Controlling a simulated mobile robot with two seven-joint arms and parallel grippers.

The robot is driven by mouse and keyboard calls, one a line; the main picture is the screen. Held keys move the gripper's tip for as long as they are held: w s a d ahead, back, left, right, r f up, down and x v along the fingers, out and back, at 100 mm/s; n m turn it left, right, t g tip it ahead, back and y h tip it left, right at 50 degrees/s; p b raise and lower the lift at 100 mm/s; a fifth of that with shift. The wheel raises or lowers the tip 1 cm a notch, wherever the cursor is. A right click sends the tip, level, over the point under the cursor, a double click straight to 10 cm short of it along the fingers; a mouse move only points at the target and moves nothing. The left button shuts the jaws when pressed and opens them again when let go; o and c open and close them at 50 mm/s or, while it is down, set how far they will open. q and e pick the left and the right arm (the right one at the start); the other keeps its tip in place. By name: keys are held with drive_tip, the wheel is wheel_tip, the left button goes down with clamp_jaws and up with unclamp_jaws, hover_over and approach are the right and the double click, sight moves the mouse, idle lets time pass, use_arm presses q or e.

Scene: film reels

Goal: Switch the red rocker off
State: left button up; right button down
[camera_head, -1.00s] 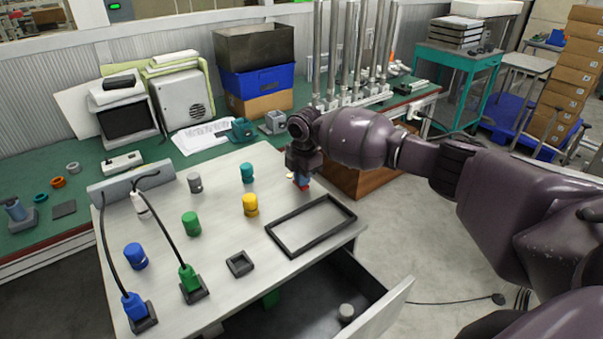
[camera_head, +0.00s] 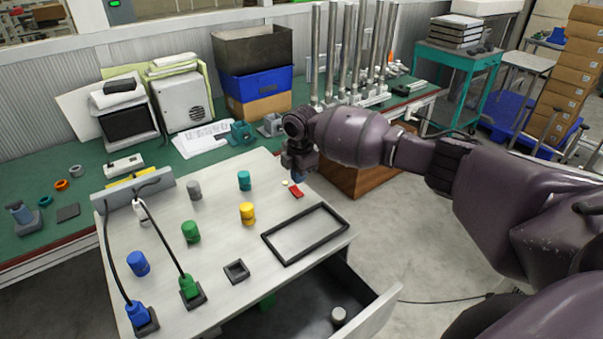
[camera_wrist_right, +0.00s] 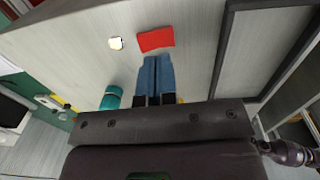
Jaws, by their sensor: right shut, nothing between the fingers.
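The red rocker (camera_head: 296,190) is a small red block on the pale worktop near its back right edge. It also shows in the right wrist view (camera_wrist_right: 156,39), just beyond my fingertips. A small pale round light (camera_wrist_right: 116,43) sits beside it on the worktop. My right gripper (camera_head: 299,177) is above and behind the rocker in the head view; its blue fingers (camera_wrist_right: 156,60) are together with nothing between them. In the wrist view the fingertips line up with the rocker's near edge; whether they touch it I cannot tell. My left gripper is out of view.
A black rectangular frame (camera_head: 336,219) lies in front of the rocker. A yellow cylinder (camera_head: 247,212) and a teal cylinder (camera_head: 244,180) stand to its left. An open drawer (camera_head: 378,322) sticks out below the worktop. Blue and green plugs with black cables stand at the left.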

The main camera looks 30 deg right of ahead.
sight(300, 194)
wheel_tip(300, 194, up, 10)
drive_tip(key=shift+s, duration=0.3)
